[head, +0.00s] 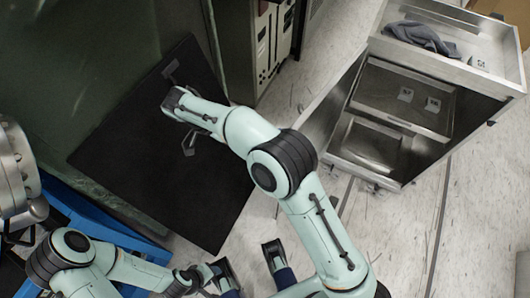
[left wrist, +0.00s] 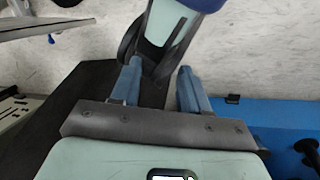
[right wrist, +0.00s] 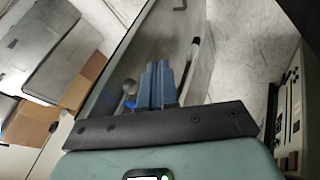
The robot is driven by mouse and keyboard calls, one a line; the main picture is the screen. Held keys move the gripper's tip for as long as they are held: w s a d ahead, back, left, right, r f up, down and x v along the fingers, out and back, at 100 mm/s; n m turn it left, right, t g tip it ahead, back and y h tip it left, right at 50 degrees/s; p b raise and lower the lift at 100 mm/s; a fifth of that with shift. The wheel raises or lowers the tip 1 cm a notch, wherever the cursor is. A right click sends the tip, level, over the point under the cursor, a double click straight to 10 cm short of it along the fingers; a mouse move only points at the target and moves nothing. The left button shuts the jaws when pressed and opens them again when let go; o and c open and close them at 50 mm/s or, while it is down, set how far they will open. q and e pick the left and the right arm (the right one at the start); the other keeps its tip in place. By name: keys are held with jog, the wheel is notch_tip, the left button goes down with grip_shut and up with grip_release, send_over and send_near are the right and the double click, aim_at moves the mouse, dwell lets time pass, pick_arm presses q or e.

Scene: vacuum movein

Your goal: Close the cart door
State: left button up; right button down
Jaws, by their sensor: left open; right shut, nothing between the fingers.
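The metal cart (head: 425,70) stands at the upper right in the head view, with its shelf bays showing. A light grey panel (head: 335,112), apparently its door, stands out along its left side. In the right wrist view, a grey-green panel (right wrist: 140,50) with a dark bracket at its top lies beyond my right gripper (right wrist: 158,85). I cannot tell whether it is the same panel, or whether I touch it. My right gripper is shut and empty. My left gripper (left wrist: 153,88) is open and empty, low near my own body, away from the cart.
The cart's top tray (head: 485,45) holds a dark cloth (head: 420,37). A control cabinet (head: 272,45) stands left of the cart, with a floor gap between. A large black panel (head: 120,160) lies beneath my right forearm. Floor (head: 430,220) below the cart is clear.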

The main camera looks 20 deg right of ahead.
pick_arm(q)
jog(key=w+a+f+t+b, duration=0.1)
jog(key=w+a+f+b, duration=0.1)
jog(key=w+f+b, duration=0.1)
jog(key=shift+w+f+y, duration=0.3)
jog(key=shift+w+y, duration=0.1)
jog(key=shift+w, duration=0.35)
pick_arm(e)
jog(key=s+d+f, duration=0.5)
jog(key=d+f, duration=0.1)
jog(key=d, duration=0.1)
jog(key=shift+s+d+f+m, duration=0.25)
jog(key=shift+s+d+m, duration=0.05)
jog(key=shift+s+m, duration=0.1)
pick_arm(q)
jog(key=shift+s, duration=0.1)
